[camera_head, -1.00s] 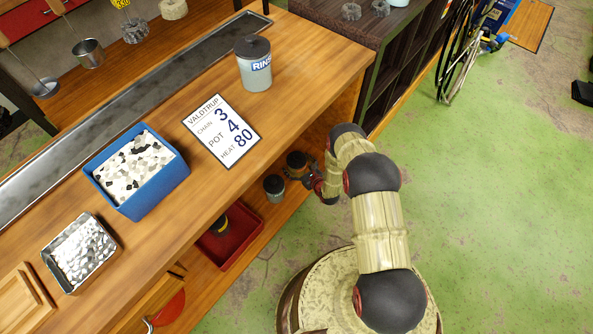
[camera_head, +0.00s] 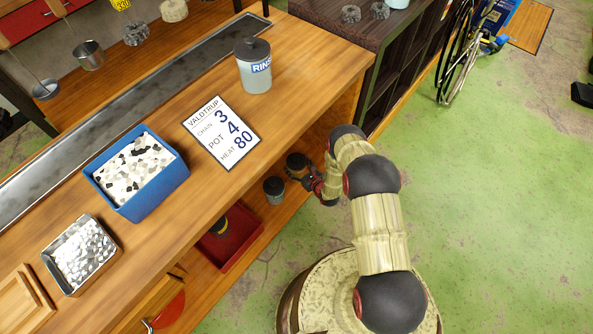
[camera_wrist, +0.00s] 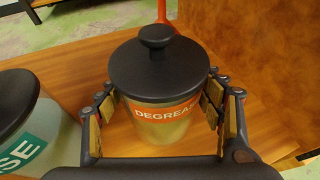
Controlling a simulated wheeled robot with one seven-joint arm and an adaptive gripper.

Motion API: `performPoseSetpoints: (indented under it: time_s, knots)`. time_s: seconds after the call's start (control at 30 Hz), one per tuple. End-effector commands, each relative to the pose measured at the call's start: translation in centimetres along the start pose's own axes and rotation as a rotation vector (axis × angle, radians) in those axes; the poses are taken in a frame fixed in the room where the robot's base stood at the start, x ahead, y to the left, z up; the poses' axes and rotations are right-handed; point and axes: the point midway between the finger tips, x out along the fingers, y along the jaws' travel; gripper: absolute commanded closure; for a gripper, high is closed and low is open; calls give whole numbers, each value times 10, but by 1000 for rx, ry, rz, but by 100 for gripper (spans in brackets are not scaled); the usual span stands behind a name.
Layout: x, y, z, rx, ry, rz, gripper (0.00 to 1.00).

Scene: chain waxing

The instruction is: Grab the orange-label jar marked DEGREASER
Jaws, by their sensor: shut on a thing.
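The degreaser jar (camera_wrist: 160,92) stands upright in the middle of the wrist view, with a black knobbed lid and an orange label reading "DEGREASE", its end cut off by a finger. My gripper (camera_wrist: 165,112) has a finger on each side of the jar body and is shut on it, below the lid. In the head view my gripper (camera_head: 312,183) reaches in to the lower shelf, and the dark lid of the jar (camera_head: 296,160) shows just beyond it. The jar appears to rest on the wooden shelf.
A second black-lidded jar with a green label (camera_wrist: 22,135) stands close on the left in the wrist view. A red tray (camera_head: 232,245) is on the lower shelf.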

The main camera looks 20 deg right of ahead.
Motion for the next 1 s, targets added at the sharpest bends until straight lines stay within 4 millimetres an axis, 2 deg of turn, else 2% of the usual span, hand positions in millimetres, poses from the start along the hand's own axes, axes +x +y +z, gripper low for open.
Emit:
performPoseSetpoints:
  time_s: [0.37, 0.73, 1.0]
  knots:
    - [1, 0, 1, -1, -2, 0, 77]
    - [-2, 0, 6, -1, -2, 0, 77]
    - [-12, -1, 33, -1, -4, 0, 77]
